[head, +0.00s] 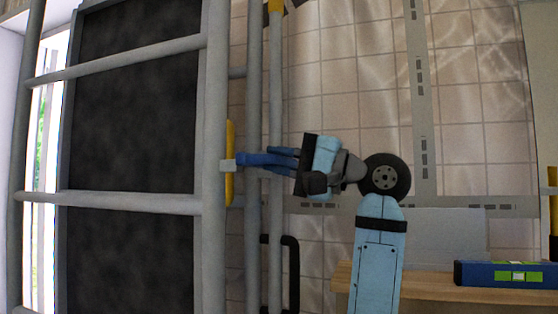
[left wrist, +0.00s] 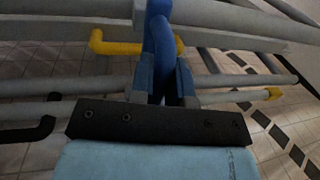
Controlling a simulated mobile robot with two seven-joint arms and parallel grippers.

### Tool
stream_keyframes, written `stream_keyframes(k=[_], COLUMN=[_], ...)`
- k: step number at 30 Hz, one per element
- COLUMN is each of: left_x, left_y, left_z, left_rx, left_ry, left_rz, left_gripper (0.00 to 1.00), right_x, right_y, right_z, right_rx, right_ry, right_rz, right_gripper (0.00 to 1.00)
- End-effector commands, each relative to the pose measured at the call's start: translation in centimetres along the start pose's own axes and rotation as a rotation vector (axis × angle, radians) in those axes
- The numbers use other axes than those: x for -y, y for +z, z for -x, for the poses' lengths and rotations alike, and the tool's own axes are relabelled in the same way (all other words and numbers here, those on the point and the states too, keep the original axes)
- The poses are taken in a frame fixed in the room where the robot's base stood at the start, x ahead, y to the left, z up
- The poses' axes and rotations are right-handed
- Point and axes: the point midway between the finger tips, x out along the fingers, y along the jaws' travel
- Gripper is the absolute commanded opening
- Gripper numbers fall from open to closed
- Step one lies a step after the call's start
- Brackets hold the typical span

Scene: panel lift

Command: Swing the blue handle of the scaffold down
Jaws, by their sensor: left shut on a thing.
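The blue handle (head: 252,159) sticks out to the right from the grey scaffold (head: 213,120) in the head view, beside a yellow bar on its upright. My left gripper (head: 280,158) reaches it from the right and is shut on it. In the left wrist view the blue handle (left wrist: 158,40) runs down between the two fingers of my left gripper (left wrist: 165,78). My right gripper is in neither view.
A dark panel (head: 130,130) stands behind the scaffold rungs. At the lower right a wooden board (head: 440,285) carries a blue and green box (head: 505,274). Tiled floor (head: 350,75) lies open around my left arm. Black bent bars (head: 292,270) are close below the gripper.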

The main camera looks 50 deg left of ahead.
Motion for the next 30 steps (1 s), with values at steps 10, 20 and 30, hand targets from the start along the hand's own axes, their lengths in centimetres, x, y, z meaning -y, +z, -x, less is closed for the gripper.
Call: stream_keyframes(k=[10, 20, 30], left_x=[-0.2, 0.0, 0.1], left_y=[0.0, 0.0, 0.0], left_z=[0.0, 2.3, 9.9], left_rx=[0.001, -0.002, -0.002], left_ry=[0.003, 0.001, 0.001], left_rz=[0.001, -0.001, -0.001], left_gripper=[0.41, 0.41, 0.41], right_x=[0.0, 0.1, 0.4], right_y=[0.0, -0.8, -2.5], right_z=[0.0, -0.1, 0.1], right_rx=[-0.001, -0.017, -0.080], right_ry=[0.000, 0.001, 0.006], right_rz=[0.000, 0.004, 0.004], right_gripper=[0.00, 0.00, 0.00])
